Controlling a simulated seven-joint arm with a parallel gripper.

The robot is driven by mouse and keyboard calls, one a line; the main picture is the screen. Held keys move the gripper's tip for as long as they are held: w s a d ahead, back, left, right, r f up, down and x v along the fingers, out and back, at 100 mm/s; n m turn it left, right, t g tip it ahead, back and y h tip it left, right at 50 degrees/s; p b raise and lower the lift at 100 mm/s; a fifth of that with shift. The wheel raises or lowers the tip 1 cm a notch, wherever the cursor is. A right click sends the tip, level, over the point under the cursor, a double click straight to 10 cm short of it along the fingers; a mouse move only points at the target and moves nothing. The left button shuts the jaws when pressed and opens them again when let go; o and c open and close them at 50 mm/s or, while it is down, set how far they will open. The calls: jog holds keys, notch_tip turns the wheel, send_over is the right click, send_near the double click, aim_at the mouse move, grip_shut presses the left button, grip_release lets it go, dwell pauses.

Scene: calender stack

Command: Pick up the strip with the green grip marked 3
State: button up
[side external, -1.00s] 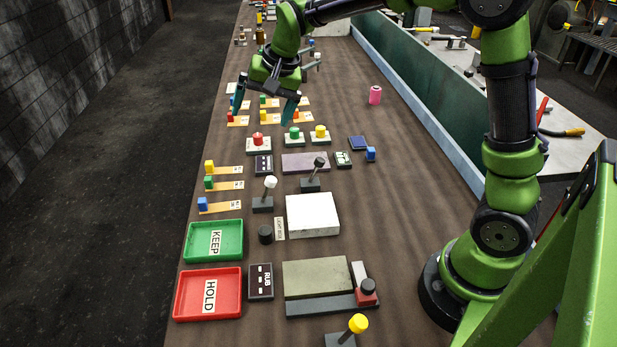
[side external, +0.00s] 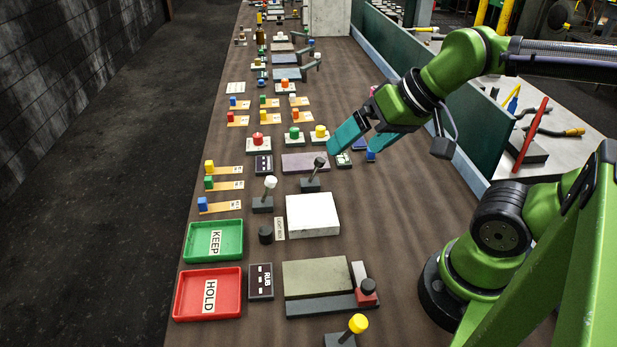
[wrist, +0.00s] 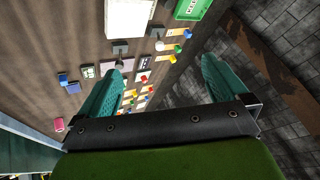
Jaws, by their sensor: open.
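A strip with a green grip (side external: 209,183) lies at the left edge of the bench, between a strip with a yellow grip (side external: 209,166) and one with a blue grip (side external: 202,203). Another green-gripped strip (side external: 263,100) lies in the farther cluster. Their marks are too small to read. In the wrist view, a green grip (wrist: 178,48) shows between the fingers. My gripper (side external: 352,150) is open and empty above the right-middle of the bench, well to the right of the strips.
A green KEEP tray (side external: 239,256) and a red HOLD tray (side external: 237,311) stand near the front left. A black-knobbed lever (side external: 318,163) and a white-knobbed lever (side external: 269,184) stand right of the near strips. A pale block (side external: 312,215) lies nearby.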

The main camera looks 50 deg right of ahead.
dwell(0.3)
jog(key=c, duration=0.9)
